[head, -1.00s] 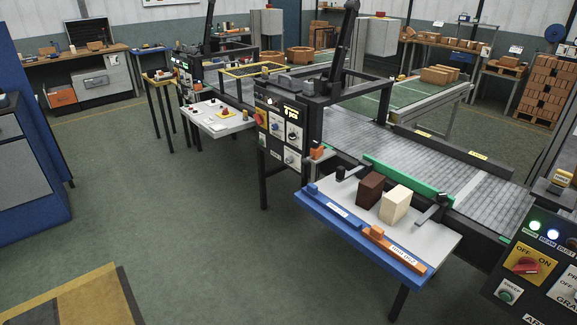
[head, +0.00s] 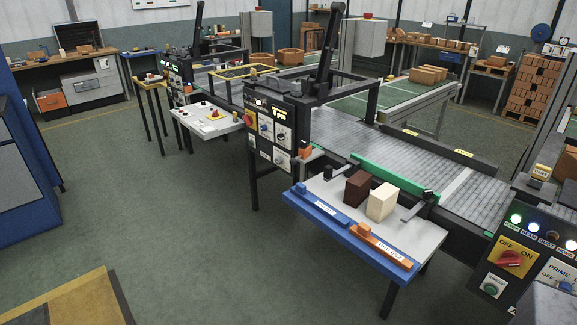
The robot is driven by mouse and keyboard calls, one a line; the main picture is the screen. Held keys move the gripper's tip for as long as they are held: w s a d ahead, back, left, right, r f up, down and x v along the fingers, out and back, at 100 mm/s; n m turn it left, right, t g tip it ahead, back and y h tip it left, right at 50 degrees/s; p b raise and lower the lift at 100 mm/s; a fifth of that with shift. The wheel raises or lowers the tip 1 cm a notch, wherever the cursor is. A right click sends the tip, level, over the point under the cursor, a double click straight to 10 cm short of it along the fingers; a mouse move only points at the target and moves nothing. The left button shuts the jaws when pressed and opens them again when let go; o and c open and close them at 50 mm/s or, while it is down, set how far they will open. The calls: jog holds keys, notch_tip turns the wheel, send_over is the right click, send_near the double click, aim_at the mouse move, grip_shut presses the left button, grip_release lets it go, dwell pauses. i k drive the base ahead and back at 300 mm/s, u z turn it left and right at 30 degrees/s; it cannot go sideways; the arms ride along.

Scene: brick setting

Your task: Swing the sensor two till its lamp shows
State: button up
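Two small dark devices sit by the green rail (head: 395,178) of the conveyor: a black one (head: 328,172) at its left end and one on a grey arm (head: 426,197) at its right end. I cannot read a number on either, so I cannot tell which is sensor two. A control panel (head: 535,262) at the right edge has a row of lamps. The leftmost, a green-white lamp (head: 515,218), and the blue-white lamp (head: 532,226) beside it look lit; those further right look dark. My gripper is not in view.
A dark brown block (head: 358,188) and a cream block (head: 381,203) stand on the grey shelf with a blue front edge (head: 340,228). A switch panel (head: 272,135) stands left of the conveyor (head: 350,140). The green floor (head: 170,210) at left-centre is open.

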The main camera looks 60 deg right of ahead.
aim_at(304, 153)
jog(key=z, duration=0.05)
jog(key=i, duration=1)
jog(key=u, duration=0.15)
jog(key=k, duration=0.9)
jog(key=z, duration=0.2)
jog(key=i, duration=0.6)
jog(key=u, duration=0.05)
